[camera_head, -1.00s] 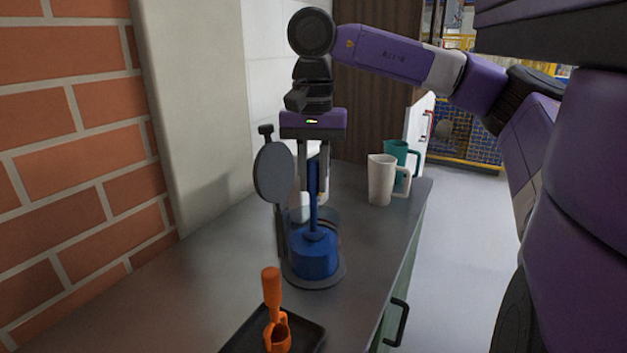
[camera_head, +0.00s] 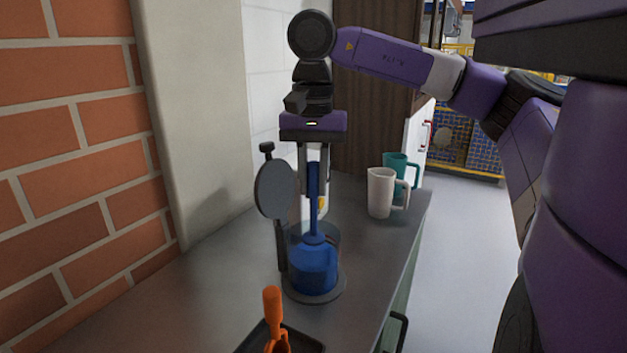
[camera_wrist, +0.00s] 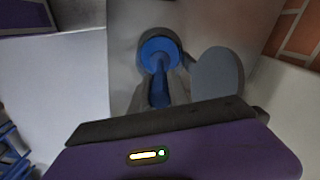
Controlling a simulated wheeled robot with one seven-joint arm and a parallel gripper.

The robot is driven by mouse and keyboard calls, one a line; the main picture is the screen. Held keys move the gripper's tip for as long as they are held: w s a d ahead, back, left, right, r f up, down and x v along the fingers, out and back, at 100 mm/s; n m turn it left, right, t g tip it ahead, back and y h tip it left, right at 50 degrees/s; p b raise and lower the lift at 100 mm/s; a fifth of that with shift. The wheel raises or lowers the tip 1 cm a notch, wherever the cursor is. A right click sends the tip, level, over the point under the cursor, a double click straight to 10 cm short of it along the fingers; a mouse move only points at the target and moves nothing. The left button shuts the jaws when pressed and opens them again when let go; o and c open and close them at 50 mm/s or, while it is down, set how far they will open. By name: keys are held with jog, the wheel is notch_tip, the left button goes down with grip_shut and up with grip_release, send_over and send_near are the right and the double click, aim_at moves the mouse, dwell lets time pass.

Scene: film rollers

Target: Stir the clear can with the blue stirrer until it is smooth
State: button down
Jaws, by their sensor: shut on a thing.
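The clear can (camera_head: 333,240) stands upright on a round dark base on the grey counter, with blue contents (camera_head: 315,272) in its lower part. The blue stirrer (camera_head: 314,212) stands nearly upright with its lower end inside the can. My gripper (camera_head: 313,178) is above the can, pointing down, and shut on the upper part of the stirrer's shaft. In the wrist view the blue stirrer (camera_wrist: 158,88) runs from the gripper's edge toward the can.
A grey disc on a dark stand (camera_head: 275,189) is close left of the can. An orange-handled tool (camera_head: 273,310) rests on a black tray (camera_head: 312,342) in front. A white pitcher (camera_head: 380,192) and a teal one (camera_head: 396,163) stand behind right. A brick wall (camera_head: 75,150) bounds the left.

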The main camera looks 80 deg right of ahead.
jog(key=shift+r+p, duration=2.7)
jog(key=shift+r, duration=1.25)
